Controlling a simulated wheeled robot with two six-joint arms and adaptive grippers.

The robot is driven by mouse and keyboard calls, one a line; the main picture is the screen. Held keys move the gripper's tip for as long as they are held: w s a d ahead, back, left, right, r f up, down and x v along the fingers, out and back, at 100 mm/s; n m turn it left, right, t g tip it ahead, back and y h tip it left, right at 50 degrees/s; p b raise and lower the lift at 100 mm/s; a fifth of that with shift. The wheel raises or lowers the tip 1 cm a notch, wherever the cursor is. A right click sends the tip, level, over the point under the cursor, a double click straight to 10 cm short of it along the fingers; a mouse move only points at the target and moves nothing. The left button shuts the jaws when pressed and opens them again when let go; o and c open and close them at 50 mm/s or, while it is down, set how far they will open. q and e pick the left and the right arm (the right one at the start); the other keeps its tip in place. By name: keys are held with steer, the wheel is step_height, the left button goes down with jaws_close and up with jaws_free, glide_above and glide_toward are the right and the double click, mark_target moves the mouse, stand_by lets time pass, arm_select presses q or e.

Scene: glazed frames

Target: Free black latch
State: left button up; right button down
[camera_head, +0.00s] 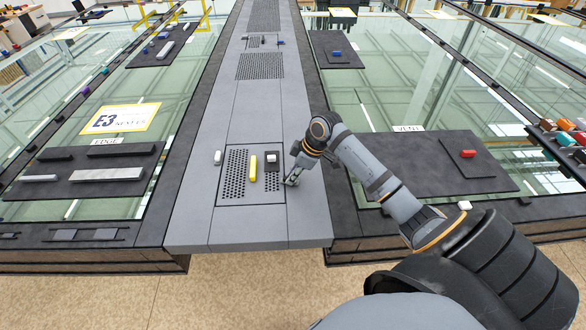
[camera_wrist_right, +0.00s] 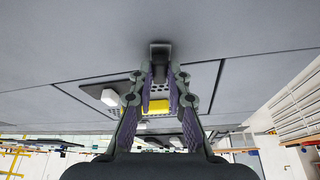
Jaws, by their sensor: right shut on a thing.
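The black latch (camera_wrist_right: 160,48) is a small dark piece at the fingertips of my right gripper in the wrist view. My right gripper (camera_head: 291,182) is at the right edge of the perforated panel (camera_head: 236,190) in the grey walkway, and its fingers (camera_wrist_right: 160,72) are closed on the latch. In the head view the gripper mostly hides the latch. A yellow bar (camera_head: 253,168) lies on the panel, with a white block (camera_head: 271,158) on a dark piece to its right. The yellow bar also shows behind the fingers in the wrist view (camera_wrist_right: 157,106). My left gripper is out of view.
A white piece (camera_head: 217,157) stands at the panel's left edge. A black tray (camera_head: 440,165) with a red block (camera_head: 467,153) lies on the right glass, and the EDGE tray (camera_head: 130,187) on the left.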

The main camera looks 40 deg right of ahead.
steer(key=m+h+p, duration=0.1)
steer(key=m+p, duration=0.1)
steer(key=p, duration=0.1)
steer(key=m+t+h+p, duration=0.1)
steer(key=m+p, duration=0.5)
steer(key=shift+s+a+r+h+p, duration=0.1)
steer(key=shift+a+r+h+p, duration=0.25)
steer(key=shift+a+h, duration=0.05)
steer(key=m+h+p, duration=0.1)
steer(key=m, duration=0.2)
steer(key=shift+a+f, duration=0.15)
steer(key=shift+a+m+h, duration=0.1)
steer(key=shift+m+h, duration=0.7)
steer(key=shift+m, duration=1.2)
steer(key=c, duration=1.3)
jaws_free()
steer(key=shift+f, duration=0.1)
steer(key=v, duration=1.2)
steer(key=shift+w, duration=0.3)
